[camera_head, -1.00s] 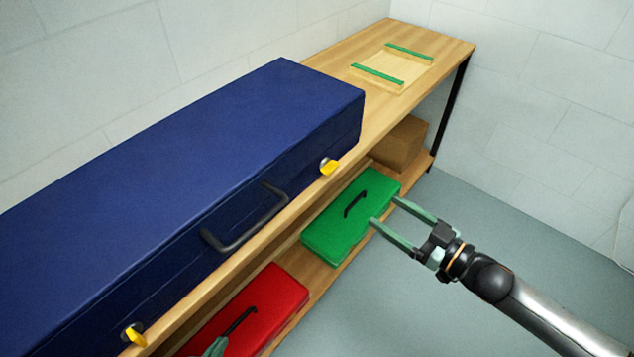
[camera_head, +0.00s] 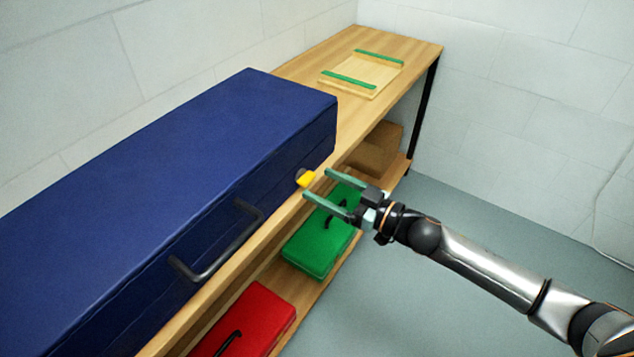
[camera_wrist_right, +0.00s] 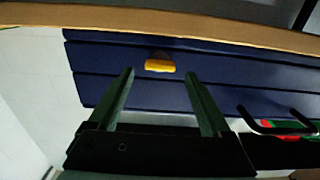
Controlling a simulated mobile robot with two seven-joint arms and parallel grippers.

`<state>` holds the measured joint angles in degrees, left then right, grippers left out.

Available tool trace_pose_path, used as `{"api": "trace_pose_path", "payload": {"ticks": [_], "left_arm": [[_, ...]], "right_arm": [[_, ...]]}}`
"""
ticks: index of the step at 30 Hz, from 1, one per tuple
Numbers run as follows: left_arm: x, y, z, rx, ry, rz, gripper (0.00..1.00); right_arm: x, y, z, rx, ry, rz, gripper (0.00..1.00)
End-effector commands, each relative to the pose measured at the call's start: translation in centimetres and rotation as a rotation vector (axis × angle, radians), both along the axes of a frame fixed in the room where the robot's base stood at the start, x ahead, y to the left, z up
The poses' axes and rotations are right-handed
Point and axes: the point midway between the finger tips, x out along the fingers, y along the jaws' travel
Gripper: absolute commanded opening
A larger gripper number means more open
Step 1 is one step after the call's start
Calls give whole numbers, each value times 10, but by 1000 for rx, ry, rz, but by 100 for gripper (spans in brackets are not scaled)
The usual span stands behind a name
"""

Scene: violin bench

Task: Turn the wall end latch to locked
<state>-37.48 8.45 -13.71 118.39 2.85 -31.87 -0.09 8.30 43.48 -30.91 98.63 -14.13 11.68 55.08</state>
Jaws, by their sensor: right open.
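The wall end latch is a yellow tab (camera_head: 307,179) on the front face of the long blue case (camera_head: 170,170), near its far end. In the right wrist view the latch (camera_wrist_right: 160,65) lies roughly along the case's seam. My right gripper (camera_head: 318,184) is open, its two green fingers pointing at the latch. In the wrist view the fingertips (camera_wrist_right: 159,75) stand on either side of the latch, apart from it, with nothing between them. Whether the latch is locked I cannot tell. My left gripper is out of view.
The case lies on a wooden bench (camera_head: 408,50) with a black handle (camera_head: 222,243) on its front. A green box (camera_head: 318,248), a red box (camera_head: 250,318) and a brown block (camera_head: 375,150) are on the lower shelf. The floor (camera_head: 440,220) at right is clear.

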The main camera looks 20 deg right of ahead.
Motion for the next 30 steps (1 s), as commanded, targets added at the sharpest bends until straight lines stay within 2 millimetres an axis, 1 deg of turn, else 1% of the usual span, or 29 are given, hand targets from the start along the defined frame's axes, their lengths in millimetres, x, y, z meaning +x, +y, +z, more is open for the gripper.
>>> {"api": "trace_pose_path", "payload": {"ticks": [3, 6, 17, 20, 30], "left_arm": [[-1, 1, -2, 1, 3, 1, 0], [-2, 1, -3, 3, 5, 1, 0], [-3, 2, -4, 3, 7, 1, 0], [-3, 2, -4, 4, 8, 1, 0], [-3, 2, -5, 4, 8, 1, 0]], "right_arm": [[11, 8, 0, 2, -1, -1, 82], [16, 12, 0, 1, 1, -1, 82], [19, 14, 0, -1, 1, -1, 82], [19, 15, 0, -1, 1, -1, 72], [19, 14, 0, 0, 0, 0, 34]]}}
